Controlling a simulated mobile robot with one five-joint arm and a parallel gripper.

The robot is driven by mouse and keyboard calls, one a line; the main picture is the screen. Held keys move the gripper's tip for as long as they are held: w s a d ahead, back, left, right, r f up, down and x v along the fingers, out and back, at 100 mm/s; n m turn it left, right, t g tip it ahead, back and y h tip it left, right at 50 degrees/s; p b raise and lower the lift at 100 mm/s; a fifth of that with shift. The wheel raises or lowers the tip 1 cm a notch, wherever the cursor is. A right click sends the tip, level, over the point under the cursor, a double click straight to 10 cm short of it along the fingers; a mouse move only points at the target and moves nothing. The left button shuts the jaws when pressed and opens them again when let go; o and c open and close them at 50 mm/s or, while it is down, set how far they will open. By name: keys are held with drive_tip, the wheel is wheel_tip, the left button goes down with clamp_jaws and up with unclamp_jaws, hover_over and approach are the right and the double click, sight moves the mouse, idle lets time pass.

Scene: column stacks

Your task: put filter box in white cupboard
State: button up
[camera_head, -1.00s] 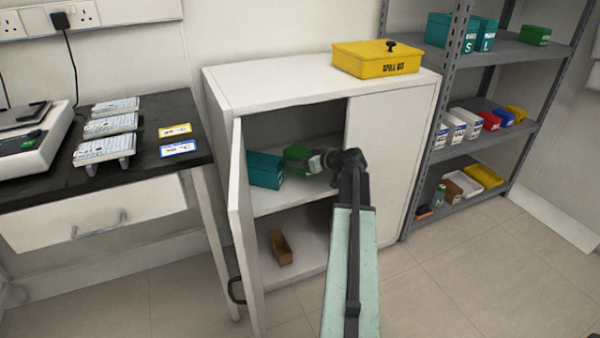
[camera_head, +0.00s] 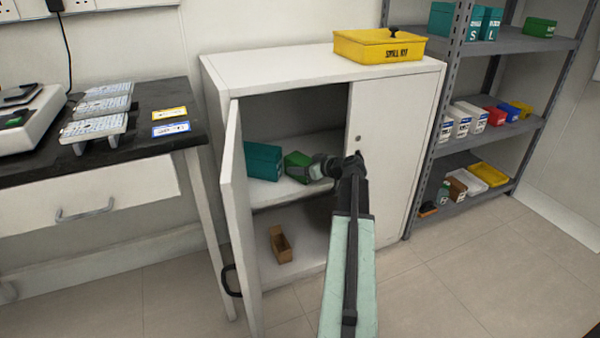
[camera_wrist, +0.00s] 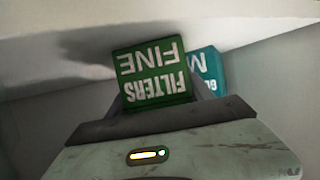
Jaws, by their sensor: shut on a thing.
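The green filter box (camera_head: 297,165) is inside the white cupboard (camera_head: 395,150), at the upper shelf level. In the wrist view its face (camera_wrist: 153,77) reads "FILTERS FINE" upside down. My gripper (camera_head: 316,170) reaches in through the open left side and is shut on the filter box. The fingertips are mostly hidden. Whether the box touches the shelf (camera_head: 275,194) is unclear. The cupboard's left door (camera_head: 236,215) stands open and the right door is shut.
A teal box (camera_head: 263,160) stands on the upper shelf, left of the filter box. A small open brown box (camera_head: 281,246) is on the cupboard floor. A yellow spill kit (camera_head: 378,47) sits on top. A grey rack (camera_head: 480,140) stands right, a black-topped bench (camera_head: 150,140) left.

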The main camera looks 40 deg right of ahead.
drive_tip(key=shift+f, duration=0.15)
drive_tip(key=o, duration=1.2)
drive_tip(key=shift+r, duration=0.4)
drive_tip(key=p+v, duration=0.4)
drive_tip(key=v, duration=0.8)
drive_tip(key=shift+p, duration=0.35)
